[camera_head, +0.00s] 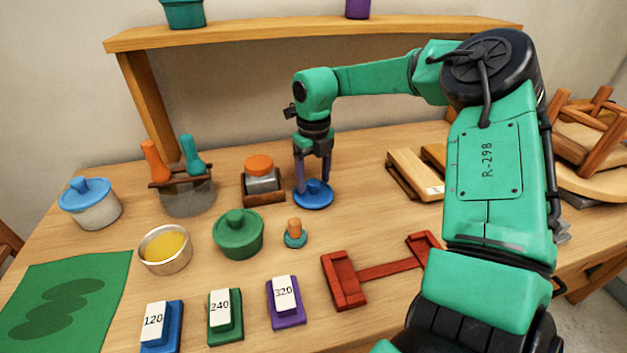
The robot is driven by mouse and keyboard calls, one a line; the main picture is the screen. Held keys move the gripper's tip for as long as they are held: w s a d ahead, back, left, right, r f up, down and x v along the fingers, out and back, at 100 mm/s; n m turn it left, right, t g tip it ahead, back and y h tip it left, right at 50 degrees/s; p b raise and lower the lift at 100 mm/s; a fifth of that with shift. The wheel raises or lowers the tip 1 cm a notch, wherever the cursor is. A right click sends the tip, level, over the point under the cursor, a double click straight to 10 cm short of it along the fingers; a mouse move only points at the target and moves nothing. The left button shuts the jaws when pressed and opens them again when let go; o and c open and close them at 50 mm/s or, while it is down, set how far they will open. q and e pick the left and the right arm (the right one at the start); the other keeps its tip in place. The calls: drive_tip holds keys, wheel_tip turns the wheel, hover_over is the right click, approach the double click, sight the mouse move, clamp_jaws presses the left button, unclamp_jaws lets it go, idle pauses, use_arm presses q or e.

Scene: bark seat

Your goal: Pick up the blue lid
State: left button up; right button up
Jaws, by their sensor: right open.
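A dark blue round lid (314,200) lies on the wooden table (360,220), a little right of the middle of the work area. My right gripper (312,189) points straight down at it, its fingers open on either side of the lid's knob area. The knob is partly hidden by the fingers, so I cannot tell whether they touch it. A second, lighter blue lid (88,191) with a handle sits on a pale container at the far left. My left gripper is not in view.
Near the right gripper stand an orange-topped jar (260,172) in a wooden holder, a green lidded pot (238,233) and a small orange-and-teal knob piece (295,234). A red frame (375,271) lies in front. A shelf (300,33) spans the back.

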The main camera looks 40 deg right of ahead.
sight(313, 181)
drive_tip(key=shift+r, duration=0.1)
clamp_jaws()
wheel_tip(313, 181, up, 10)
idle(0.4)
